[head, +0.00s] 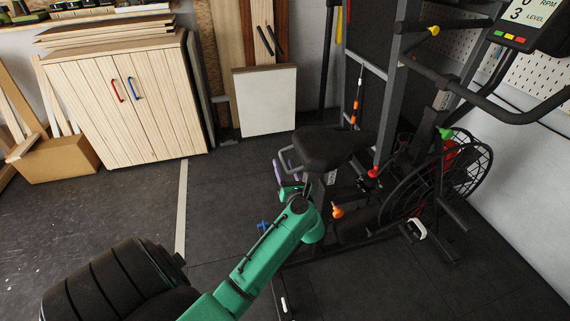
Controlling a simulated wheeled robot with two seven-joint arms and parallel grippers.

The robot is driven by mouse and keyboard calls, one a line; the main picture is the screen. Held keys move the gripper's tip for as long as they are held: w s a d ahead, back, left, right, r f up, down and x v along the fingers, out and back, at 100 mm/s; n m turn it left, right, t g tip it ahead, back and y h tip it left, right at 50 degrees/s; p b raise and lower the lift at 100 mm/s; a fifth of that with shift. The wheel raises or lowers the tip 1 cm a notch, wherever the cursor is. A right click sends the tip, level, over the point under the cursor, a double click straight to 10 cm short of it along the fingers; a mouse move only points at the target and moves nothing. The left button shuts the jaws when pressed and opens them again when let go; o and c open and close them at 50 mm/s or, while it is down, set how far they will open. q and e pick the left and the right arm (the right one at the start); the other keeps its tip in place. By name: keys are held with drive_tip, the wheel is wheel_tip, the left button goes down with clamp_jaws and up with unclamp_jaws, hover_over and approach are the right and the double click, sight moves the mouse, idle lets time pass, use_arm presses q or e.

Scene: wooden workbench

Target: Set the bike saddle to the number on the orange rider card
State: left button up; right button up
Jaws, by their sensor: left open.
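The exercise bike's black saddle (328,147) sits on its post at the centre of the head view. A small pale marked label (331,177) shows on the post below it; its figures are too small to read. My green left arm reaches up from the bottom, and my left gripper (291,191) is open beside the post, just below and left of the saddle. The arm's wrist partly hides the fingers and the lower post, so I cannot tell whether they touch the bike. An orange knob (338,211) and a red knob (373,172) show nearby. I cannot make out an orange rider card.
The bike's flywheel (455,175), handlebars (515,115) and a console (525,22) reading level 3 stand at the right. A wooden cabinet (125,100) stands back left. Dark floor (222,215) is clear left of the bike.

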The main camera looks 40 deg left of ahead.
use_arm(q)
drive_tip(key=shift+w+a, duration=0.15)
drive_tip(key=shift+a, duration=0.05)
clamp_jaws()
drive_tip(key=shift+d, duration=0.1)
idle(1.2)
